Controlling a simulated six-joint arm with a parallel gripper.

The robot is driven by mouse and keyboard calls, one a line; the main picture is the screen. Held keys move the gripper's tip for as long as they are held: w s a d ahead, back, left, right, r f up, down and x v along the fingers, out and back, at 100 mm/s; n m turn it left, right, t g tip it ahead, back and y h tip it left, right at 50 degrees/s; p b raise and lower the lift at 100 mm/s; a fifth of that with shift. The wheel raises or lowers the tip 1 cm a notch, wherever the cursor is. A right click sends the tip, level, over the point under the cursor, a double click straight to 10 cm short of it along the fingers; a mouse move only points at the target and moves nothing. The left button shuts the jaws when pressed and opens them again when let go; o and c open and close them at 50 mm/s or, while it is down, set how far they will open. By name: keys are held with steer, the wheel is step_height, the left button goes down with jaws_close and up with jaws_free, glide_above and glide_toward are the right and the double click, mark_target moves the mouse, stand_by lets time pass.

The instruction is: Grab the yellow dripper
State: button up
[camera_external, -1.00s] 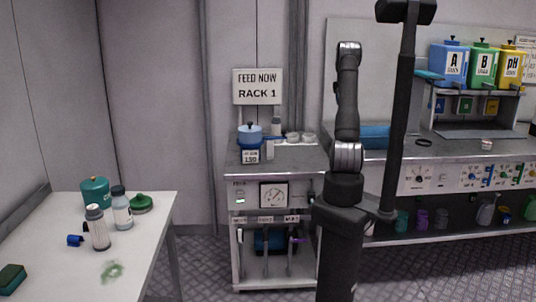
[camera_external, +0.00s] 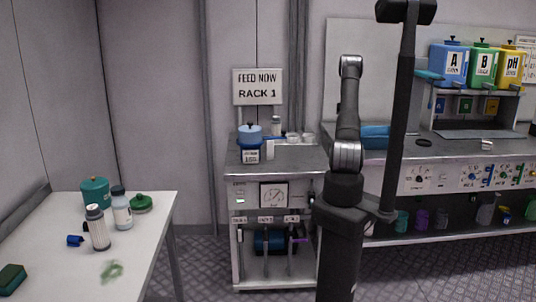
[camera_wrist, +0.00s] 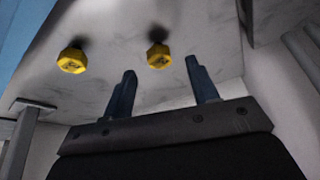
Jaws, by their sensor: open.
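Two yellow six-sided pieces that look like drippers show in the wrist view. One dripper (camera_wrist: 72,61) is at the left and the other dripper (camera_wrist: 159,60) is near the middle, both against a pale, smudged surface, each with a dark shadow beside it. My gripper (camera_wrist: 163,82) has its two dark blue fingers spread apart with nothing between them. In the picture, the middle dripper lies between and a little above the fingertips, apart from them; its depth is hard to tell. In the external view my arm hides the gripper, and I cannot make out the drippers.
A cart (camera_external: 305,158) with a blue pot (camera_external: 249,133) stands beside my arm. A long bench (camera_external: 450,148) at right carries a rack with blue, green and yellow tanks (camera_external: 512,63). A white table (camera_external: 150,215) with bottles is at left.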

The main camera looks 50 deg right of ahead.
steer(key=x, duration=0.5)
steer(key=shift+r, duration=0.1)
steer(key=c, duration=1)
